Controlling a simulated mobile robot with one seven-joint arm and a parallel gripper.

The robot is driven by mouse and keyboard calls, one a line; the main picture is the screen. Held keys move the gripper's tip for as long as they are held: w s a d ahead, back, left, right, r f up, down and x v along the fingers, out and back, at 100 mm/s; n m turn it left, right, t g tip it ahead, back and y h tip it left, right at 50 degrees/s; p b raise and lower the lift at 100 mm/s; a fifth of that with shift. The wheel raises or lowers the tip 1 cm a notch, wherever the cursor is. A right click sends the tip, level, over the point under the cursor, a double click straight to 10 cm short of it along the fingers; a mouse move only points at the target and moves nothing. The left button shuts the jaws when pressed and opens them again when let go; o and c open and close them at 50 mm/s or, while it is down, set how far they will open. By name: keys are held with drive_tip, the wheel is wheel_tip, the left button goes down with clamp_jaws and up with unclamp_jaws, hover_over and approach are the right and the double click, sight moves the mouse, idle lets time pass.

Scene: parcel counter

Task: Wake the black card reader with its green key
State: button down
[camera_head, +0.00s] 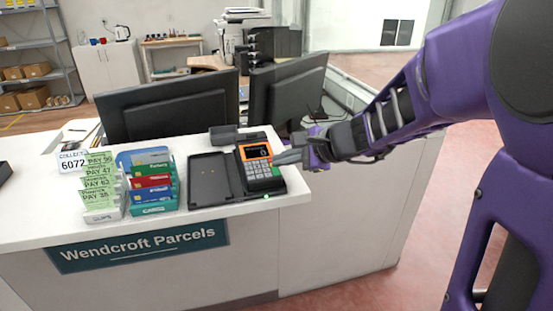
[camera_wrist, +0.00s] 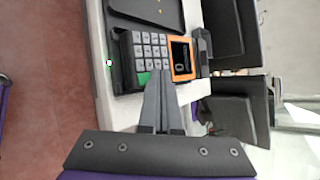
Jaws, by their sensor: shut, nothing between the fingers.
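The black card reader (camera_head: 262,183) stands on a dark base near the counter's right end, with an orange-framed screen (camera_head: 255,152) and grey keys. In the wrist view the reader's keypad (camera_wrist: 150,45) and screen (camera_wrist: 181,58) show clearly. Its green key (camera_wrist: 143,78) is at the keypad's near corner, just left of my fingertips. My gripper (camera_head: 279,158) is shut and empty. It reaches in from the right, its tips close over the reader's right side by the screen. In the wrist view my gripper (camera_wrist: 161,74) hides part of the reader's near edge. I cannot tell whether it touches.
A black tray (camera_head: 210,180) lies left of the reader. Two monitors (camera_head: 168,113) (camera_head: 287,92) stand behind the counter.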

drive_tip(key=shift+f, duration=0.1)
idle(0.7)
drive_tip(key=shift+w+f+b, duration=0.1)
drive_tip(key=shift+f+b, duration=0.2)
drive_tip(key=shift+b, duration=0.3)
drive_tip(key=shift+f, duration=0.25)
idle(0.4)
drive_tip(key=shift+r, duration=0.1)
drive_tip(key=shift+r+p, duration=0.35)
drive_tip(key=shift+r, duration=0.25)
drive_tip(key=shift+s+d+r+p, duration=0.1)
drive_tip(key=shift+s+r+p, duration=0.1)
drive_tip(key=shift+r+p, duration=0.5)
drive_tip(key=shift+s+r+p, duration=0.25)
drive_tip(key=shift+r+p, duration=0.25)
drive_tip(key=shift+r, duration=0.4)
drive_tip(key=shift+s+d+r+p, duration=0.1)
drive_tip(key=shift+s+r+p, duration=0.1)
drive_tip(key=shift+r+p, duration=0.5)
drive_tip(key=shift+r, duration=0.1)
